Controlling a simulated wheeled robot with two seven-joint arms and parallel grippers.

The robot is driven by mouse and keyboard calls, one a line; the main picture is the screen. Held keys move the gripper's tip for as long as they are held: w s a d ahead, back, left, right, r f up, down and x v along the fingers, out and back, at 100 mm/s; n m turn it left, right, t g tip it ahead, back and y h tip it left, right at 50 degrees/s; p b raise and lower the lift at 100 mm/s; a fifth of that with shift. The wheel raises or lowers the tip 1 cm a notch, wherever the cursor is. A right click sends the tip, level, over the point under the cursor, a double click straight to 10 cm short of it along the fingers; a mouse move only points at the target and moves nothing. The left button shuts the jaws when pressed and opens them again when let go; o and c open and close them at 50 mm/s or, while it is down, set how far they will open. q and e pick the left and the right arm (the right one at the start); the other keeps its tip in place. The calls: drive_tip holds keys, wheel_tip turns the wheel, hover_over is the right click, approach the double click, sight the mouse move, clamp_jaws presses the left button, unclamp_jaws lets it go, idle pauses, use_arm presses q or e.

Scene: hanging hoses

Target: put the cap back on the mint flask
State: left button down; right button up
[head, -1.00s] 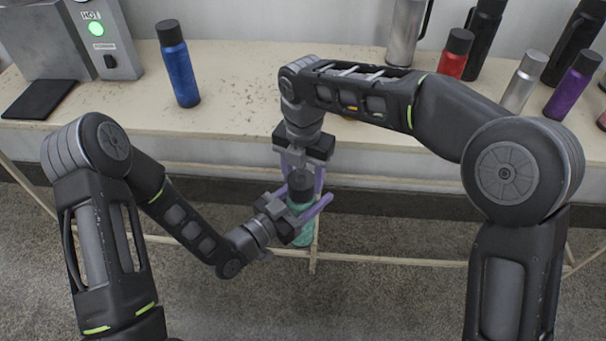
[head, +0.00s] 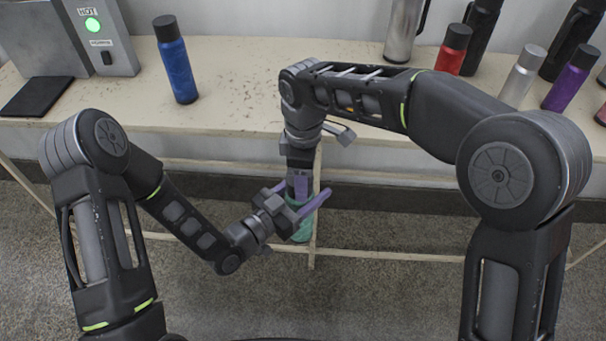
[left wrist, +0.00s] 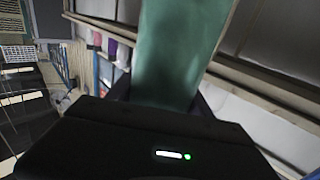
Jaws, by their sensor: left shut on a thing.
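The mint flask (head: 303,232) is upright in the air in front of the counter's edge. My left gripper (head: 304,199) is shut around its upper part, with the purple fingers on either side. The flask's green body also fills the upper middle of the left wrist view (left wrist: 178,50). My right gripper (head: 300,186) points down from above at the flask's top, with one purple finger seen in front of the dark cap (head: 291,190). The cap is mostly hidden behind that finger. I cannot tell whether the right jaws press on it or how it sits on the neck.
The counter (head: 235,105) lies behind both arms. A blue flask (head: 178,70) stands on it at left, near a grey dispenser (head: 105,30) with a green light. Red (head: 451,55), silver (head: 522,78) and purple (head: 571,80) flasks stand at right.

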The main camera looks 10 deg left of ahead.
drive_tip(key=m, duration=0.5)
drive_tip(key=shift+s+a+m, duration=0.1)
drive_tip(key=shift+s+m, duration=0.15)
drive_tip(key=shift+m, duration=0.05)
drive_tip(key=m, duration=0.5)
drive_tip(key=shift+s+a, duration=0.15)
drive_tip(key=shift+a, duration=0.05)
drive_tip(key=m, duration=0.6)
drive_tip(key=shift+a, duration=0.2)
drive_tip(key=m, duration=0.4)
drive_tip(key=shift+a, duration=0.15)
drive_tip(key=o, duration=1.4)
wheel_tip(320, 180, up, 8)
drive_tip(key=shift+f, duration=0.25)
